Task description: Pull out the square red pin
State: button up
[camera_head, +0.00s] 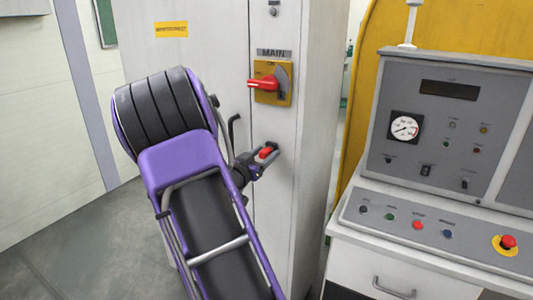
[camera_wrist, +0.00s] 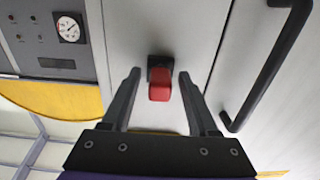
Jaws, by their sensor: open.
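The square red pin (camera_head: 265,153) sticks out of the grey cabinet front below the main switch. In the wrist view the red pin (camera_wrist: 160,91) sits in a dark square base (camera_wrist: 160,61) on the panel. My gripper (camera_wrist: 159,75) is open, with one finger on each side of the pin. A gap shows between the pin and each finger. In the head view my gripper (camera_head: 268,157) is at the pin, and its fingers partly hide the pin's surroundings.
A red rotary main switch (camera_head: 265,83) on a yellow plate is above the pin. A black door handle (camera_wrist: 268,70) stands out near my gripper. A grey control console (camera_head: 440,150) with buttons and a gauge is at the right.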

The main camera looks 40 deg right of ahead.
aim_at(262, 156)
dwell(0.5)
grip_shut()
jog(key=shift+a, duration=0.1)
dwell(1.2)
jog(key=shift+p+v, duration=0.45)
jog(key=shift+v, duration=2.5)
